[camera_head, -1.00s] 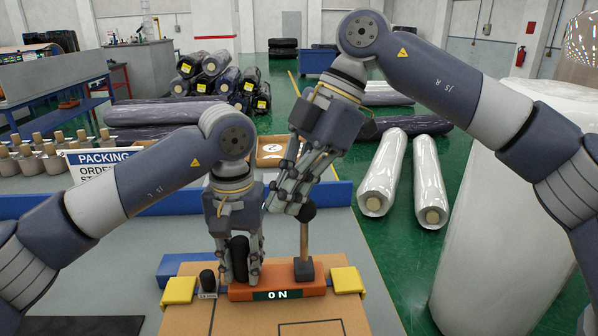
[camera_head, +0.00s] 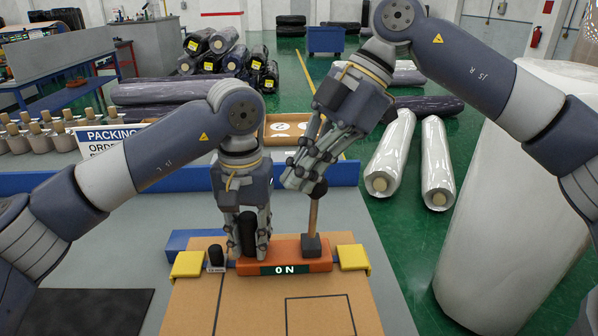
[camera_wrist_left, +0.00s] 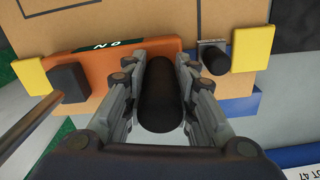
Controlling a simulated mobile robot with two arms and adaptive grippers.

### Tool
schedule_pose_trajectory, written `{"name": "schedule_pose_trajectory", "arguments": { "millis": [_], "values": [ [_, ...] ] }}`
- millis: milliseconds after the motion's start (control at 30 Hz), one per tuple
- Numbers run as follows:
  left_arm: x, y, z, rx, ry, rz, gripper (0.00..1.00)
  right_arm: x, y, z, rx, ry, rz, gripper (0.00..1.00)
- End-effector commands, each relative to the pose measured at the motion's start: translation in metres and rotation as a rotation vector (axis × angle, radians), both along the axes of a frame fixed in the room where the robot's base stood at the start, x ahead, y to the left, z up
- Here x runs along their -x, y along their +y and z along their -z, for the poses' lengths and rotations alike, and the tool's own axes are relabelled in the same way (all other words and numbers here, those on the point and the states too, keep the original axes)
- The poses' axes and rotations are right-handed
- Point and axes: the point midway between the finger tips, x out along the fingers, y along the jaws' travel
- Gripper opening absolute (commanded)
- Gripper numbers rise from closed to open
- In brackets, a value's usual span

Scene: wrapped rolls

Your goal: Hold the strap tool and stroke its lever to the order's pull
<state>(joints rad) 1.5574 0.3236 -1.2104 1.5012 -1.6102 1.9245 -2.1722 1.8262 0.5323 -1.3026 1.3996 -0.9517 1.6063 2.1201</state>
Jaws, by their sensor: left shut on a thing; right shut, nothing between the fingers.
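The orange strap tool (camera_head: 290,263) lies across the cardboard box, its display reading 0 N. My left gripper (camera_head: 249,252) is shut around the tool's upright black grip (camera_head: 248,228). In the left wrist view the black grip (camera_wrist_left: 161,95) sits between both fingers. The lever (camera_head: 313,217) has a tan shaft, a black foot and a black knob (camera_head: 320,188), and stands almost upright. It also shows in the left wrist view (camera_wrist_left: 36,121). My right gripper (camera_head: 300,183) is shut and empty, its fingertips just left of the knob. I cannot tell whether they touch it.
The cardboard box (camera_head: 250,310) has yellow corner pieces (camera_head: 187,264) and a small dark knob (camera_head: 216,256) beside the tool. A large wrapped roll (camera_head: 505,200) stands close on the right. Wrapped rolls (camera_head: 389,155) lie on the green floor behind. A packing sign (camera_head: 105,137) stands at left.

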Motion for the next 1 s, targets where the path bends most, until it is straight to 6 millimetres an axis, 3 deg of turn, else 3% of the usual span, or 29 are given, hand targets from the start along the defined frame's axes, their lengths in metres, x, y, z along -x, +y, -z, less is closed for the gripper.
{"name": "schedule_pose_trajectory", "arguments": {
  "millis": [167,433,700,1000],
  "values": [
    [0.000,0.001,0.000,-0.001,-0.001,-0.001,0.00,0.000,-0.012,0.003,-0.095,0.009,0.002,0.00],
    [0.000,0.001,0.000,-0.001,0.000,-0.001,0.00,-0.001,-0.044,0.006,-0.388,0.009,0.009,0.00],
    [0.000,0.000,0.000,0.000,0.000,0.000,0.00,-0.001,-0.074,0.015,-0.473,0.009,0.006,0.00],
    [0.000,0.000,0.000,0.000,0.000,0.001,0.00,-0.001,-0.095,0.023,-0.557,0.003,0.005,0.00]
  ]
}}
